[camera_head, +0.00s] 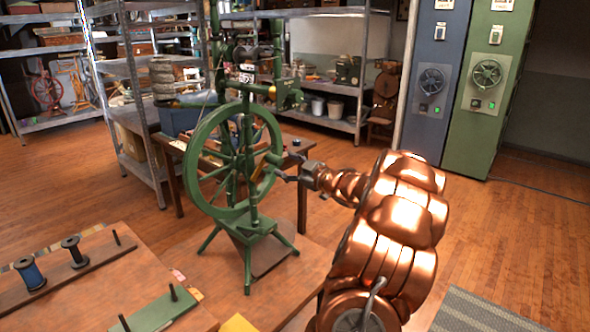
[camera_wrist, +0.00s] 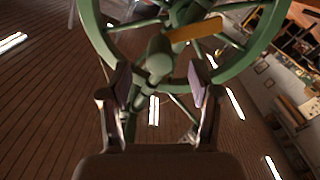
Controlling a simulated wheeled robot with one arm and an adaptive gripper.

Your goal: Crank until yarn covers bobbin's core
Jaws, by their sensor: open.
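A green spinning wheel (camera_head: 190,165) stands on a wooden surface in the head view, with spokes and a three-legged stand. Dark flyer parts (camera_head: 252,52) sit at its top; the bobbin's core and any yarn on it are too small to make out.
A board at lower left holds a blue spool (camera_head: 29,276), a dark spool (camera_head: 74,252) and a bare peg. A green board (camera_head: 158,313) with a peg lies in front. A table (camera_head: 172,180) stands behind the wheel. Open wooden floor (camera_head: 490,240) lies to the right.

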